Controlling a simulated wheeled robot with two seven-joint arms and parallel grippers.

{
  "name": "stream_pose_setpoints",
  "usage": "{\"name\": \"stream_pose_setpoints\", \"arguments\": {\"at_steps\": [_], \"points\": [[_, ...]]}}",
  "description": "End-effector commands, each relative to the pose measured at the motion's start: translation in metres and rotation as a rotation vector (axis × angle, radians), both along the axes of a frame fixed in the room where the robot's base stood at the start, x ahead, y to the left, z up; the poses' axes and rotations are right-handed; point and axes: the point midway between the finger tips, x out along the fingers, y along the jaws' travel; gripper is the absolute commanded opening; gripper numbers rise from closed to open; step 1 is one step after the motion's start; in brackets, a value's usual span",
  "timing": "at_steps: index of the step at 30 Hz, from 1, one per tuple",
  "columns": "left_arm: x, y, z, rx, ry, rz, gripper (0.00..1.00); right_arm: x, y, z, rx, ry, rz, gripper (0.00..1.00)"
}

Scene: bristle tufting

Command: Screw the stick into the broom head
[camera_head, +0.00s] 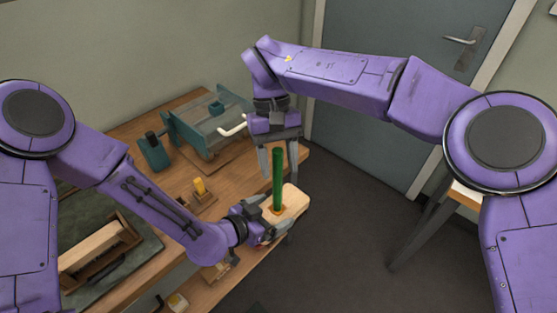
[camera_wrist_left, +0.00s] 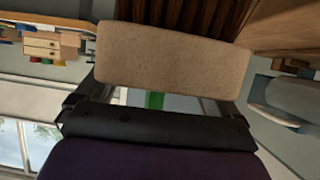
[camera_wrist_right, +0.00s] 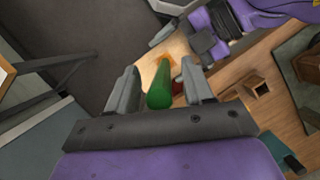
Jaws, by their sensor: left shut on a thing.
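The broom head (camera_head: 292,203) is a pale block at the table's right edge. My left gripper (camera_head: 268,222) is shut on it. The block also fills the upper middle of the left wrist view (camera_wrist_left: 172,55). The green stick (camera_head: 278,180) stands upright at an orange-rimmed spot on the block; how deep it sits cannot be seen. My right gripper (camera_head: 278,168) points down over the stick, with its fingers apart on either side of the stick's top. In the right wrist view, the stick (camera_wrist_right: 159,90) lies between the open fingers, with gaps beside it.
Open floor (camera_head: 345,215) lies right of the table, before a grey door (camera_head: 390,110).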

Motion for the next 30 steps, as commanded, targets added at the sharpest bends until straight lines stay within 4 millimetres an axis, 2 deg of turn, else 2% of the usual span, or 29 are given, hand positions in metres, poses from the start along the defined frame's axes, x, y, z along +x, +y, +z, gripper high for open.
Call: {"name": "stream_pose_setpoints", "arguments": {"at_steps": [4,12,23,26,28,30], "points": [[0.001,0.0,0.001,-0.002,-0.003,0.001,0.1,0.0,0.0,0.008,0.0,-0.001,0.001,0.51],[0.001,0.0,0.001,-0.002,-0.003,0.001,0.1,0.0,0.0,0.042,-0.001,-0.002,0.002,0.51],[0.001,0.0,0.001,-0.002,-0.003,0.001,0.1,0.0,0.0,0.048,0.0,-0.007,0.001,0.52],[0.001,0.0,0.001,-0.002,-0.003,0.001,0.1,0.002,-0.003,0.067,0.004,-0.049,-0.004,0.52],[0.001,0.0,0.001,-0.002,-0.003,0.001,0.1,-0.004,-0.008,0.092,0.005,-0.104,0.021,0.52],[0.001,0.0,0.001,-0.002,-0.003,0.001,0.1,-0.007,-0.009,0.099,0.062,-0.11,0.26,0.52]]}}
